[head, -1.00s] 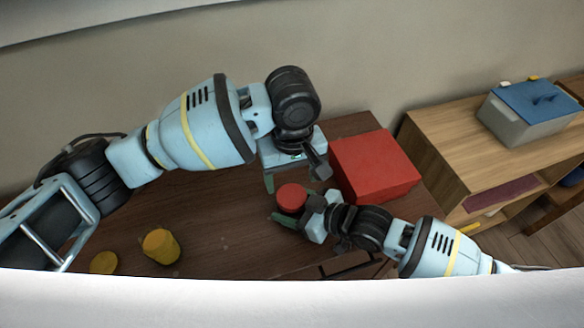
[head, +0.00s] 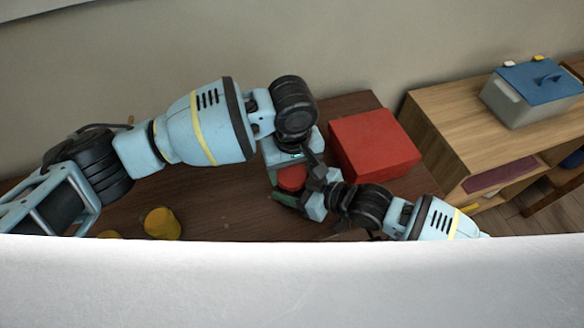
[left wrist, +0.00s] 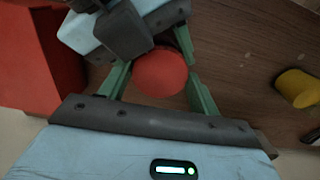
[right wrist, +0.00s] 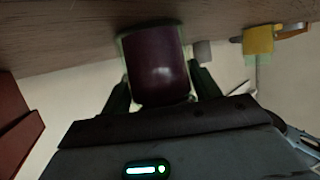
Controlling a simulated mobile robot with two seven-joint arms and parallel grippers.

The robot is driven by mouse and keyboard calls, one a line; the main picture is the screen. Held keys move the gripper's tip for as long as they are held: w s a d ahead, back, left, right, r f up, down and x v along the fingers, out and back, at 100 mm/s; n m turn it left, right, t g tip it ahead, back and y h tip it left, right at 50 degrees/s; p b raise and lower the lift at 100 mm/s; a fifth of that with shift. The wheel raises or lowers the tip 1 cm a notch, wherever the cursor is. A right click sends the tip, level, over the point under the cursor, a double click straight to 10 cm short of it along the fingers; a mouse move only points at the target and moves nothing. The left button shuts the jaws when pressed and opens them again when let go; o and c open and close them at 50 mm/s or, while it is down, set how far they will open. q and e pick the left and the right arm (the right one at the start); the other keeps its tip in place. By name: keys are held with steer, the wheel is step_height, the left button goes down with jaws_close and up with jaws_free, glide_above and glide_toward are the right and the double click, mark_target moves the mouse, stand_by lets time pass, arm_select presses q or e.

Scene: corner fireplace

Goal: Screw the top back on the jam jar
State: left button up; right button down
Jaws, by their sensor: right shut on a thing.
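The jam jar (right wrist: 158,62) is a dark purple cylinder in the right wrist view. My right gripper (right wrist: 160,85) is shut on its sides. The round red top (left wrist: 160,73) is at the jar's upper end in the left wrist view; it also shows in the head view (head: 292,178). I cannot tell whether it sits flush or is screwed down. My left gripper (head: 290,172) is above the jar, its green fingers on either side of the red top with gaps beside it, so it looks open. The jar body is hidden under the top in the head view.
A red box (head: 373,145) stands on the dark wooden table (head: 228,212) just right of the grippers. A wooden shelf (head: 440,118) with a blue-lidded bin (head: 530,100) is farther right.

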arm_select(q)
steer(key=shift+c, duration=1.3)
steer(key=o, duration=1.1)
steer(key=shift+r, duration=2.3)
steer(key=o, duration=0.3)
steer(key=shift+o, duration=0.2)
